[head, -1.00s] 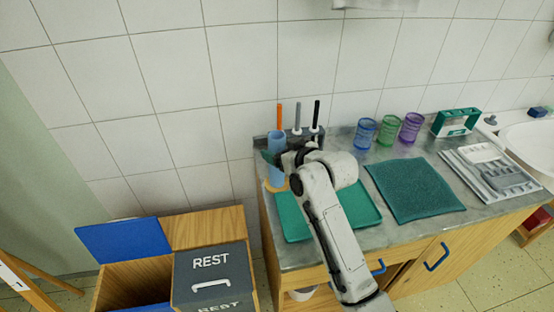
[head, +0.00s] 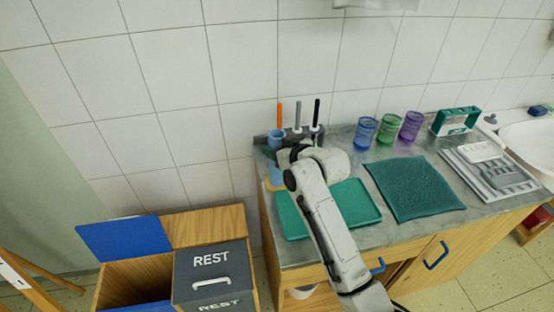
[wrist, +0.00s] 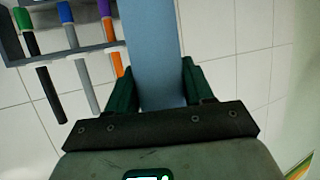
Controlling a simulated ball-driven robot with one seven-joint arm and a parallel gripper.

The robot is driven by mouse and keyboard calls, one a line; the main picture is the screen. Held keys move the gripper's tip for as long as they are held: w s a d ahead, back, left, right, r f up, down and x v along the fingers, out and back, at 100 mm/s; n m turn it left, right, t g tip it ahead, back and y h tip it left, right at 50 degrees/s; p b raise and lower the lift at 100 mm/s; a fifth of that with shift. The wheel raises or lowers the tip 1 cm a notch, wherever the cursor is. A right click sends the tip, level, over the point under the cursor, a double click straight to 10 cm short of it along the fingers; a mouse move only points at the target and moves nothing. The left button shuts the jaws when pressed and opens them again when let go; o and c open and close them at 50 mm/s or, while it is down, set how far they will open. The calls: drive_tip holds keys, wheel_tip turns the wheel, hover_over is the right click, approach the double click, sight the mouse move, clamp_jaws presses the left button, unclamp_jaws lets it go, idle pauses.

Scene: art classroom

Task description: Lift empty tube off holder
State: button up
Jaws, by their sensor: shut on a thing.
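The light blue tube (head: 276,174) stands upright at the left end of the counter, over a yellow-orange base (head: 269,186) that looks like its holder. Its open top (head: 276,134) shows above my gripper (head: 272,154). In the wrist view the tube (wrist: 152,40) runs between the two dark green fingers of my gripper (wrist: 158,78), which are shut on it. My arm hides part of the tube's right side. I cannot tell whether the tube's lower end is clear of the base.
A dark rack with black, grey and orange sticks (head: 298,116) stands just behind the tube. A green tray (head: 355,205) lies under my arm. Blue, green and purple cups (head: 390,130) and a teal mat (head: 415,187) are to the right. A REST bin (head: 212,275) stands left of the counter.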

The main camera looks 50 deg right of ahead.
drive_tip(key=shift+r, duration=0.15)
wheel_tip(320, 180, up, 18)
drive_tip(key=shift+f, duration=0.1)
idle(0.7)
idle(0.5)
